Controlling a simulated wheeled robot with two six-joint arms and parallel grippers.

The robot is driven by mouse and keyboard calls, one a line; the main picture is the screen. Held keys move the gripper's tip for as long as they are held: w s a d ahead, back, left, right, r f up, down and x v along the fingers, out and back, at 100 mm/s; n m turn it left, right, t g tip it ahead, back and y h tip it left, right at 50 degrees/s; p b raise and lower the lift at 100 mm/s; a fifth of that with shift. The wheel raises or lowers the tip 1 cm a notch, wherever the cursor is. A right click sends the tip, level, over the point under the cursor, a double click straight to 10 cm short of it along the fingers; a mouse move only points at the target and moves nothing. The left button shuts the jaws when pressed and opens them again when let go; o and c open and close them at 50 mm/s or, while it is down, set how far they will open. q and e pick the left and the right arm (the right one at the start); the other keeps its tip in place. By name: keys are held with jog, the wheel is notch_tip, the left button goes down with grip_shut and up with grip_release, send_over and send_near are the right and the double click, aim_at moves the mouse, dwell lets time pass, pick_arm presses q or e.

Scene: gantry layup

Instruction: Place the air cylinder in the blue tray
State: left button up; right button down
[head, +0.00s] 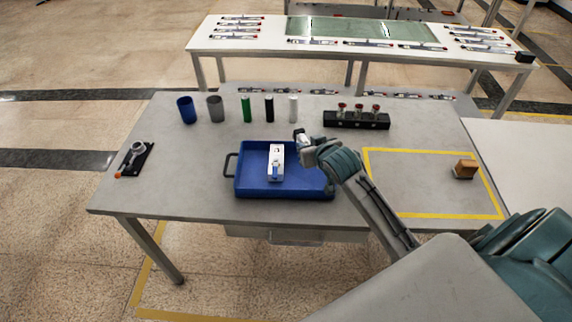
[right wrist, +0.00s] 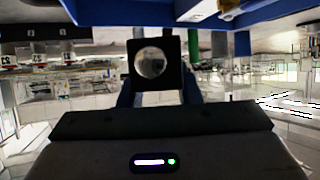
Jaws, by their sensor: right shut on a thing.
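The blue tray (head: 250,190) stands on the grey table and has a dark handle at its left end. A white block with a small blue and grey part (head: 277,160) lies in the tray. My right gripper (head: 303,136) is at the tray's back right corner. In the right wrist view the gripper (right wrist: 158,92) is shut on a dark square-ended piece with a round silvery face (right wrist: 152,62), which looks like the air cylinder. In the head view the held piece is mostly hidden by the gripper. The blue tray wall (right wrist: 115,12) shows close by at the wrist view's top. My left gripper is not in view.
Behind the tray stand a blue cup (head: 187,110), a grey cup (head: 215,108) and green, black and white cylinders. A black rack (head: 357,120) is at back right. A brown block (head: 465,169) sits in the yellow outline. A black-based fixture (head: 136,158) is at left.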

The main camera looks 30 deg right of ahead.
send_over(306, 174)
notch_tip(306, 174, down, 4)
jog(key=shift+f+p, duration=0.2)
jog(key=shift+p, duration=0.2)
jog(key=shift+f, duration=0.7)
notch_tip(306, 174, down, 4)
jog(key=shift+r+p, duration=0.15)
jog(key=shift+p, duration=0.25)
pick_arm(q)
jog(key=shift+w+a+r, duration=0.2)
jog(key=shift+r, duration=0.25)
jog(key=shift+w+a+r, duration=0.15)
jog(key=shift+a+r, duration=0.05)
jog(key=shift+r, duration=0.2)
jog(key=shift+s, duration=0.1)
pick_arm(e)
jog(key=c, duration=1.1)
grip_release()
jog(key=shift+o, duration=0.3)
